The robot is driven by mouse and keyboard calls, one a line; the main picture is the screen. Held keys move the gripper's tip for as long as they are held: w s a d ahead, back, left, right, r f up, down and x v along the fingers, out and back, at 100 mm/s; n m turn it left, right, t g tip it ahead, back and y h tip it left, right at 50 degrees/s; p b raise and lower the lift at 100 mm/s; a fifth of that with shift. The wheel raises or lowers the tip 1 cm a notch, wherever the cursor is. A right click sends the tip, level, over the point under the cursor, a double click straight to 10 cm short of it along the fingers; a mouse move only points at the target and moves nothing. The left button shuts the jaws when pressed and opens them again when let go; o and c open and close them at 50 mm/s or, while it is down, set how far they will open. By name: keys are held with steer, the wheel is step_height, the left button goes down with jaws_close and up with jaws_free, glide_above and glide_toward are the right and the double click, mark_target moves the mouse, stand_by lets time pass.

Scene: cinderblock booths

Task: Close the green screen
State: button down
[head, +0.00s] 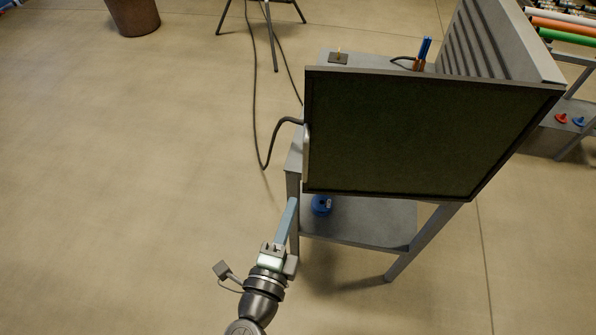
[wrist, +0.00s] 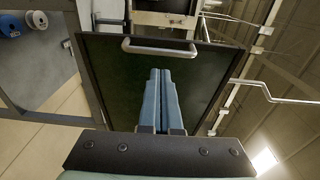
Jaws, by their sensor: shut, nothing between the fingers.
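The green screen (head: 425,135) is a dark green panel in a dark frame. In the head view it stands across the near side of a grey booth, its right edge meeting a ribbed grey side panel (head: 492,45). It appears swung out at an angle from the booth. A pale bar handle (head: 306,155) runs along its left edge. My gripper (head: 293,201) is shut and empty, just below and left of the screen's lower left corner. In the wrist view the screen (wrist: 115,85) lies beyond my closed fingers (wrist: 160,72), which point towards the handle (wrist: 160,48).
The booth's lower shelf (head: 370,225) holds a blue spool (head: 321,205). Its top (head: 375,60) carries a small plate and blue-handled tools. A black cable (head: 255,90) lies on the floor left of the booth. A rack with coloured rolls (head: 565,28) stands right.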

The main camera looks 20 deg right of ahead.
mark_target(305, 165)
steer(key=x, duration=0.8)
steer(key=shift+w+d+p, duration=0.2)
steer(key=shift+w+p, duration=0.1)
steer(key=shift+p, duration=0.05)
